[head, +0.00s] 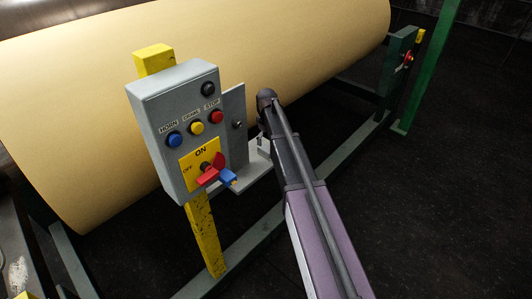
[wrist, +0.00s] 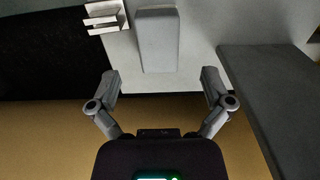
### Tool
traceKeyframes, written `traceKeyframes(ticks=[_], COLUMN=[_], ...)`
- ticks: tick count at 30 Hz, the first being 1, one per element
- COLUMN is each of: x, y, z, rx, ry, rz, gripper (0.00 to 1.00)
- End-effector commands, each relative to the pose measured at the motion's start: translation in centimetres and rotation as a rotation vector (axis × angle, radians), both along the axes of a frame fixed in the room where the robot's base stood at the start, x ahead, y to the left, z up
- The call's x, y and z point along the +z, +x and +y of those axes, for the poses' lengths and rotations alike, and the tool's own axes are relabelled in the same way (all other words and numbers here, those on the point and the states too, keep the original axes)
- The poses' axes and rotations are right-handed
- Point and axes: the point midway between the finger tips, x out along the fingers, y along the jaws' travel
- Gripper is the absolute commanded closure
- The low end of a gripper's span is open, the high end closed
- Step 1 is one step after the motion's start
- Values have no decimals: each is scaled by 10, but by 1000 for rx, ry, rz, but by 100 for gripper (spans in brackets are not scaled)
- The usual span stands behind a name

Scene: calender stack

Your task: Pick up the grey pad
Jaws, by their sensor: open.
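The grey pad (wrist: 157,41) is a small rounded block on a pale grey shelf (wrist: 202,48) in the wrist view. It lies at the top middle, beyond my fingertips and roughly centred between them. My gripper (wrist: 160,82) is open and empty, with a finger on each side and a clear gap to the pad. In the head view the pale shelf (head: 256,180) shows beside the control box, but I cannot make out the pad there. My gripper is mostly hidden there behind my arm and the box.
A pale slotted metal piece (wrist: 104,17) lies left of the pad. A large grey block (wrist: 275,85) stands close on the right. In the head view, a control box (head: 178,125) on a yellow post (head: 206,235) stands before a big tan roll (head: 90,115).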

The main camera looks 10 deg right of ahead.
Motion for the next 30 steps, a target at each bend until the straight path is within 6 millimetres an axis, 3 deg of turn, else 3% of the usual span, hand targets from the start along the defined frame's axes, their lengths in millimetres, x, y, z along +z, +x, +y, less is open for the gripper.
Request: traceKeyframes(ticks=[21, 30], x=[-47, -52], y=[1, 1], z=[-1, -1], rx=[0, 0], ry=[0, 0], rz=[0, 0], gripper=[0, 0])
